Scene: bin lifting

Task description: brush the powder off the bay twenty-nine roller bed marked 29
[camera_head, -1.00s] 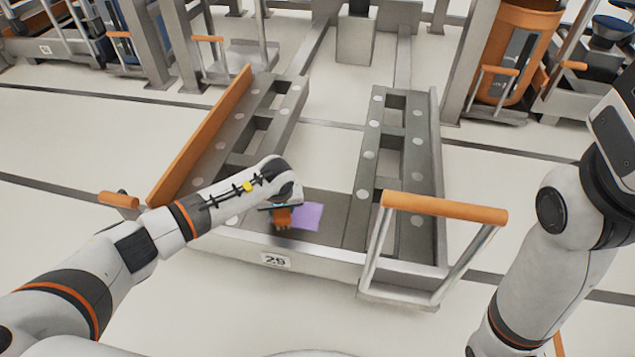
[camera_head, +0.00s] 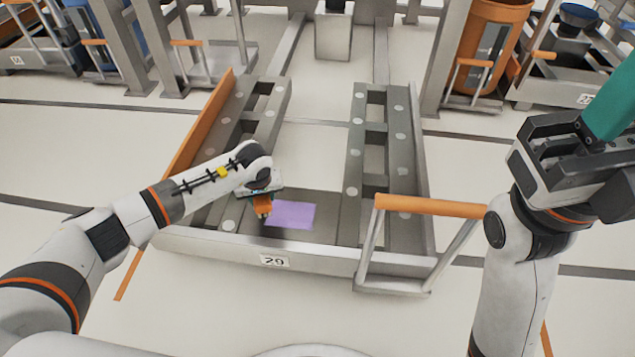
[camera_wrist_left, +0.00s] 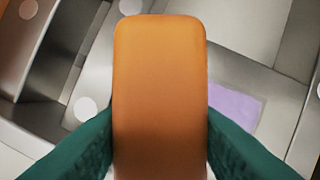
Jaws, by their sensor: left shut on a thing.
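The roller bed (camera_head: 330,263) has a plate marked 29 (camera_head: 275,261) on its front edge. A lilac powder patch (camera_head: 293,215) lies on the bed's front plate, left of centre; it also shows in the left wrist view (camera_wrist_left: 236,112). My left gripper (camera_head: 263,196) is shut on an orange-handled brush (camera_head: 263,208), at the left edge of the patch. The brush handle fills the middle of the left wrist view (camera_wrist_left: 160,90); its bristles are hidden there. My right gripper (camera_head: 605,125) is raised at the right edge, with teal finger material partly cut off by the frame.
An orange-topped handle frame (camera_head: 430,206) stands at the bed's front right. A long orange rail (camera_head: 200,125) runs along the bed's left side. Other bays, posts and an orange drum (camera_head: 492,45) stand behind. The floor in front is clear.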

